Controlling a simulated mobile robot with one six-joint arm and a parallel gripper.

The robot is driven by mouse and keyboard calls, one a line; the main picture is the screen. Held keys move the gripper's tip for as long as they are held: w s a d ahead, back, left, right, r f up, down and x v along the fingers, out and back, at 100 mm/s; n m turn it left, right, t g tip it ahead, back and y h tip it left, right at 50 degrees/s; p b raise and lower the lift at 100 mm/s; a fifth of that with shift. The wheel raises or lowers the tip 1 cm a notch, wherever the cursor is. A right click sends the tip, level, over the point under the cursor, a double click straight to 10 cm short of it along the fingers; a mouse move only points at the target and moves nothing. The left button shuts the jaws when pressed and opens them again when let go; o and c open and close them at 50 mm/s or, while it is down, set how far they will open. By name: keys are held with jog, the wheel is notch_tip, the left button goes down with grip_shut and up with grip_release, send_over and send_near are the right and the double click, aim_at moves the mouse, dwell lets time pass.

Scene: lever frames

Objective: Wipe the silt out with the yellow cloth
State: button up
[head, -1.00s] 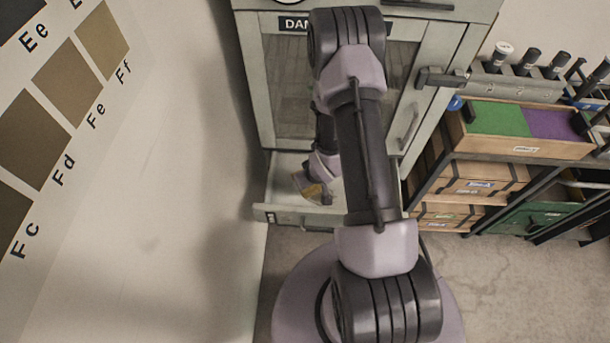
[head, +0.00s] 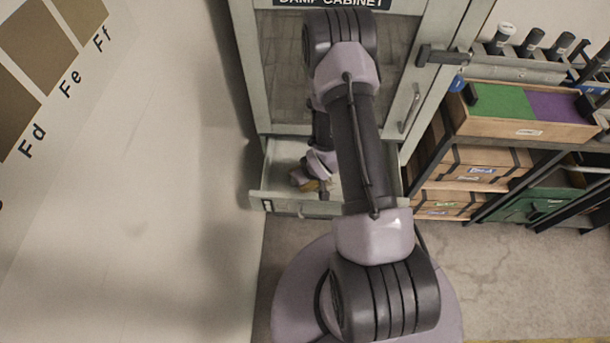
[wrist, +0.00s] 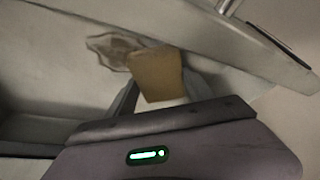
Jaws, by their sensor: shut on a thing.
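The yellow cloth (wrist: 158,74) hangs from my gripper (wrist: 160,98), which is shut on it, in the wrist view. In the head view a little of the cloth (head: 311,185) shows below my gripper (head: 315,180), inside the open drawer (head: 283,207) of the cabinet. A brownish, irregular silt patch (wrist: 108,46) lies on the pale drawer surface to the left of the cloth in the wrist view. The cloth's left edge overlaps the patch in the picture; I cannot tell whether it touches the surface. Silt under the cloth is hidden.
The damp cabinet (head: 270,90) with a glazed door rises above the drawer. A shelf rack at right holds wooden boxes (head: 485,158), a green-and-purple tray (head: 528,131) and a green case (head: 530,206). A pale wall (head: 180,200) stands at left. Floor is clear at lower right.

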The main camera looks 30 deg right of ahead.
aim_at(326, 183)
jog(key=shift+f+b, duration=1)
jog(key=shift+f, duration=0.05)
jog(key=s+d, duration=0.2)
jog(key=d, duration=0.1)
jog(key=shift+r, duration=0.15)
jog(key=shift+s+d, duration=0.55)
jog(key=shift+d, duration=0.2)
jog(key=shift+s+d, duration=0.5)
jog(key=shift+d, duration=0.2)
jog(key=s+d, duration=0.1)
jog(key=d, duration=0.1)
jog(key=shift+s+d, duration=0.4)
jog(key=shift+f+b, duration=0.3)
jog(key=shift+w+a+f+b, duration=0.1)
jog(key=shift+w+a+b, duration=0.3)
jog(key=shift+a, duration=0.45)
jog(key=shift+w+a+b, duration=0.3)
jog(key=shift+w+a, duration=0.1)
jog(key=shift+a, duration=0.45)
jog(key=shift+w+a+b, duration=0.25)
jog(key=shift+w+a, duration=0.4)
jog(key=shift+a, duration=0.3)
jog(key=shift+w+a+b, duration=0.25)
jog(key=shift+w+a, duration=0.4)
jog(key=shift+a, duration=0.25)
jog(key=shift+w+a+b, duration=0.25)
jog(key=shift+w+a, duration=0.4)
jog(key=shift+a, duration=0.3)
jog(key=shift+c, duration=0.6)
jog(key=shift+r, duration=0.2)
